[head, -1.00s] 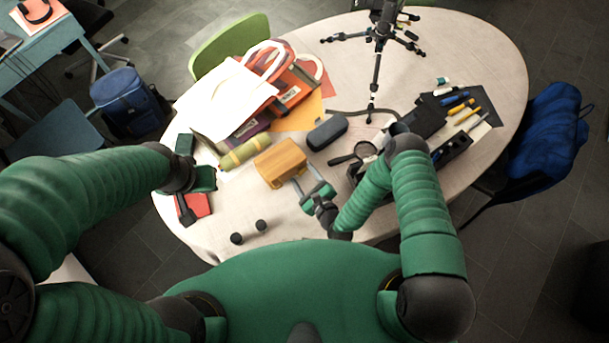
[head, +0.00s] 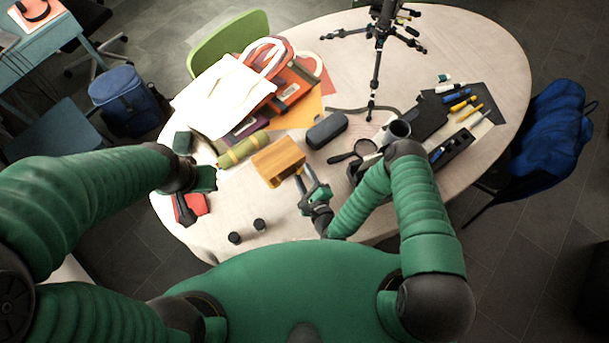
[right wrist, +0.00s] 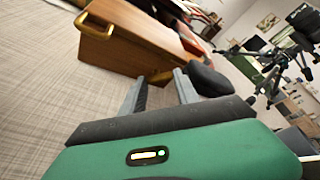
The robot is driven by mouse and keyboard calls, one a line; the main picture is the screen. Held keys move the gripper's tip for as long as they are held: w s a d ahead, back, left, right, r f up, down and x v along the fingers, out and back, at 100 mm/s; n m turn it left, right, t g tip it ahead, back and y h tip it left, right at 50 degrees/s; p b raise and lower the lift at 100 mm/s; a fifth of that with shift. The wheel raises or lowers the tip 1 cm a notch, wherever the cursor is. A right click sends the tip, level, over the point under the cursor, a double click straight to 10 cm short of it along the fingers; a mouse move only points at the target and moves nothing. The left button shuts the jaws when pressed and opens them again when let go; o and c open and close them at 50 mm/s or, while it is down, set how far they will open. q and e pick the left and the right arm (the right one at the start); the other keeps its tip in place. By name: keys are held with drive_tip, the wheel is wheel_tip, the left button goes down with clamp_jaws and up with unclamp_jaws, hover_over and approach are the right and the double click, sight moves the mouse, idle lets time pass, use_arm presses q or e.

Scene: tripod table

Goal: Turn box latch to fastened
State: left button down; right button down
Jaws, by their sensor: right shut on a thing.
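The wooden box (head: 275,164) sits near the table's front edge, in front of my body. It fills the top middle of the right wrist view (right wrist: 118,42). The exact contact is partly hidden by the fingers. My left gripper (head: 188,205) hangs over the left side of the table, apart from the box; its jaw opening is unclear.
A second brass-coloured piece (right wrist: 95,26) shows on the box's end. A green roll (head: 243,150) and a dark case (head: 327,131) lie close behind the box. Two small black knobs (head: 247,231) stand in front. A red item (head: 198,204) lies below my left gripper.

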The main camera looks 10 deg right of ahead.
drive_tip(key=shift+n, duration=0.3)
drive_tip(key=c, duration=0.9)
unclamp_jaws()
drive_tip(key=shift+s, duration=0.1)
drive_tip(key=shift+f, duration=0.1)
drive_tip(key=shift+s, duration=0.3)
drive_tip(key=b+v, duration=0.1)
drive_tip(key=v, duration=0.5)
drive_tip(key=shift+s+d, duration=0.2)
drive_tip(key=shift+s, duration=0.2)
